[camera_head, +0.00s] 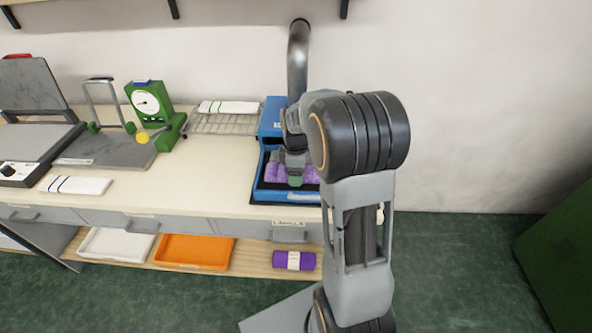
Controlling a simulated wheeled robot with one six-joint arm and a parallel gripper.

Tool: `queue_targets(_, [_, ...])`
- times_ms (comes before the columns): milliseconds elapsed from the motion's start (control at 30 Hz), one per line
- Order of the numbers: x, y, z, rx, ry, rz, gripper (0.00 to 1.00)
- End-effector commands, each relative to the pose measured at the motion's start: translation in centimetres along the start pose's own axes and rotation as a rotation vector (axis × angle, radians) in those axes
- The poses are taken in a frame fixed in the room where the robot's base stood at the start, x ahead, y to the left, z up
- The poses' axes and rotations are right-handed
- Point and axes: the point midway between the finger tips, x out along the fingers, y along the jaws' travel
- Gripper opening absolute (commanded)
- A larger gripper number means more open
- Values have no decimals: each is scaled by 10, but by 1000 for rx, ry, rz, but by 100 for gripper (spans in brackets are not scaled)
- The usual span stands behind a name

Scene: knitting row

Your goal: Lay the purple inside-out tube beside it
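My gripper (294,178) points down over a blue open-fronted box (262,191) at the right end of the worktop. Light purple cloth (274,172) shows in the box to the left of my gripper, and more purple (311,175) shows to its right. The gripper hides the middle, so I cannot tell whether this is one tube or two, or whether the fingers hold any of it. A darker purple roll (281,260) with a pale band lies on the lower shelf.
A green dial gauge (153,108) stands further left. White (116,244) and orange (194,251) trays sit on the lower shelf.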

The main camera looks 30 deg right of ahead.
Motion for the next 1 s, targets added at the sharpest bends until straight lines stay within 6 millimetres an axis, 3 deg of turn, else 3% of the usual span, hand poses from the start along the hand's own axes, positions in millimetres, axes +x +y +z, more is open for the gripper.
queue_targets(500, [12, 0, 0, 0, 0, 0, 51])
queue_targets(533, [12, 0, 0, 0, 0, 0, 75])
queue_targets(700, [12, 0, 0, 0, 0, 0, 92])
queue_targets(800, [12, 0, 0, 0, 0, 0, 99])
queue_targets(1000, [11, 0, 0, 0, 0, 0, 99])
